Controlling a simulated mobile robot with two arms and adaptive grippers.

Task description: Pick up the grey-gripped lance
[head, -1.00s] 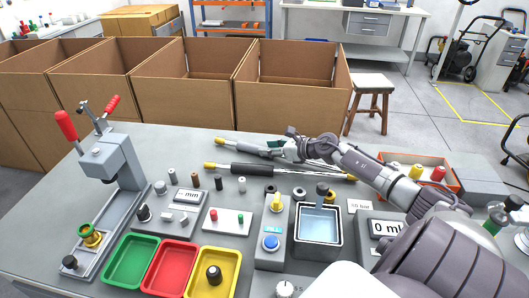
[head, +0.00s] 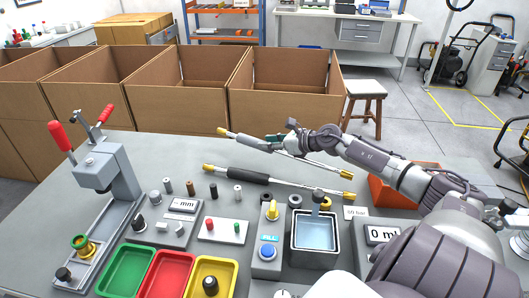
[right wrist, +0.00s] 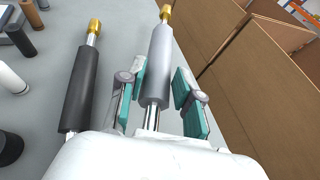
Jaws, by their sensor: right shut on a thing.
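The grey-gripped lance (head: 250,141) has a grey sleeve, a thin metal tube and brass-coloured ends. My right gripper (head: 277,143) is shut on the grey-gripped lance near the rear of its sleeve, and the lance appears raised above the table. In the right wrist view the lance (right wrist: 158,65) runs between the teal finger pads of the right gripper (right wrist: 158,88), its brass tip pointing away. A black-gripped lance (head: 247,176) lies on the table in front of it; it also shows in the right wrist view (right wrist: 80,90). My left gripper is not in view.
Cardboard boxes (head: 280,110) stand behind the grey table (head: 150,150). A lever press (head: 108,170) is at the left. Small fittings, coloured trays (head: 127,268) and a water basin (head: 316,238) fill the front. An orange bin (head: 385,195) sits under my right arm.

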